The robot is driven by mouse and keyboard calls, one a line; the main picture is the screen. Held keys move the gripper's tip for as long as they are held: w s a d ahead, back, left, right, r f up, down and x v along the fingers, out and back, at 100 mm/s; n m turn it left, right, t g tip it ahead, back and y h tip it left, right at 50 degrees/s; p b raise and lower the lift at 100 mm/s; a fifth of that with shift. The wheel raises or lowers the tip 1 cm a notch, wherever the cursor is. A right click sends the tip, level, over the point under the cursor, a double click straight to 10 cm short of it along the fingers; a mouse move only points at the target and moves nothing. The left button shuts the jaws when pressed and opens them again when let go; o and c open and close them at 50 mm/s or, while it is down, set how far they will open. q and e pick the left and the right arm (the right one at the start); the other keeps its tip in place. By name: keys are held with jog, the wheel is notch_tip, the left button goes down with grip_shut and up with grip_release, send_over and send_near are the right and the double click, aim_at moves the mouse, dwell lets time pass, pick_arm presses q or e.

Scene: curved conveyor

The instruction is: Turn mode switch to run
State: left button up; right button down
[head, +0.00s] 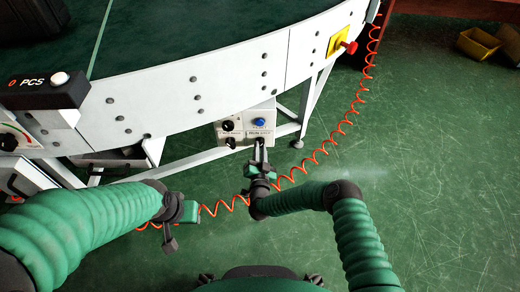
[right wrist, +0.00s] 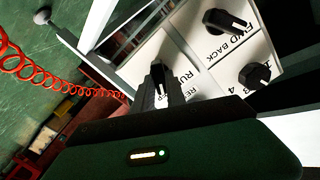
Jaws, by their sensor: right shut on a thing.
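A white control box (head: 247,127) hangs under the curved conveyor in the head view. The mode switch (right wrist: 157,74) is a black knob with a pale pointer line, beside a label that reads RUN in the right wrist view. My right gripper (head: 258,152) reaches the box's lower right corner and is shut on this knob. Its fingertips (right wrist: 162,94) partly hide the knob and the rest of its label, so I cannot tell its exact setting. My left gripper (head: 178,216) is away from the box at lower left; its jaws are not clear.
A coiled orange hose (head: 325,150) runs near my right arm. A red emergency button (head: 350,47) is on the conveyor (head: 200,90).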

jog(key=shift+s+a+f+n+p, duration=0.1)
jog(key=shift+n+p, duration=1.05)
jog(key=shift+n, duration=1.85)
jog(key=shift+a+f+n+p, duration=0.1)
jog(key=shift+n+p, duration=1.05)
jog(key=shift+n, duration=1.85)
jog(key=c, duration=1.4)
grip_release()
jog(key=shift+r, duration=0.1)
jog(key=shift+o, duration=0.2)
